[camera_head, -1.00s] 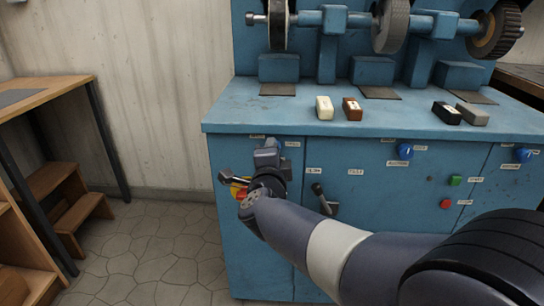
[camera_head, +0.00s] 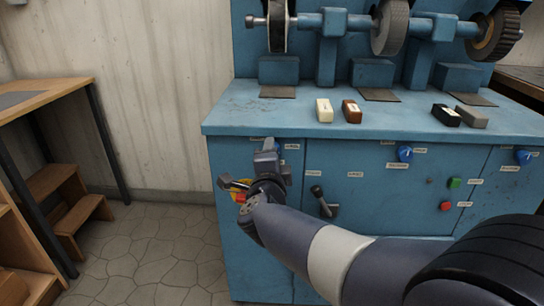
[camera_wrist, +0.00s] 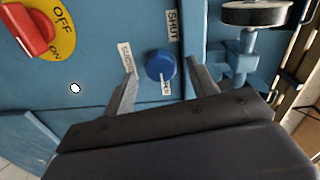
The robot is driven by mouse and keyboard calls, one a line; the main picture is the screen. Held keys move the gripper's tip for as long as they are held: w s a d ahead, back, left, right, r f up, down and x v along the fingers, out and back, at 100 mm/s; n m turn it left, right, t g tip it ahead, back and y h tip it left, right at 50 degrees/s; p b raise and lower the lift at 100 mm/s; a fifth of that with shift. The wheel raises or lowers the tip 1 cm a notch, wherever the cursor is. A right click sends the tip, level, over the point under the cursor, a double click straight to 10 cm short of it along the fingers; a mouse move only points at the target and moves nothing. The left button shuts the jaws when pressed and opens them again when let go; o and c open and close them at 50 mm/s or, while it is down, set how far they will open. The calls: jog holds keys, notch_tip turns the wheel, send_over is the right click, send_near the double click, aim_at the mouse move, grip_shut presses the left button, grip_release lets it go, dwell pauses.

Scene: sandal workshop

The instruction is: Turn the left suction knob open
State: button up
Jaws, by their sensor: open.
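The left suction knob (camera_wrist: 160,65) is a round blue knob on the blue cabinet front, in the wrist view. A SHUT label (camera_wrist: 173,25) is above it, a suction label to its left and a partly covered label below it. My gripper (camera_wrist: 162,73) is open, with one finger on each side of the knob. I cannot tell whether the fingers touch it. In the head view my gripper (camera_head: 271,150) is at the cabinet's upper left front and hides most or all of this knob.
A red switch (camera_wrist: 33,31) on a yellow OFF/ON plate is left of the knob. A dark lever (camera_head: 321,201) sticks out to the right of my gripper. Another blue knob (camera_head: 405,154) is farther right. The worktop (camera_head: 235,110) overhangs above, with several blocks on it.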

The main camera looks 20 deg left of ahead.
jog(key=p+v, duration=0.2)
jog(key=v, duration=0.8)
jog(key=b+x, duration=0.2)
jog(key=x, duration=0.8)
jog(key=shift+w, duration=0.35)
jog(key=shift+s+a, duration=0.1)
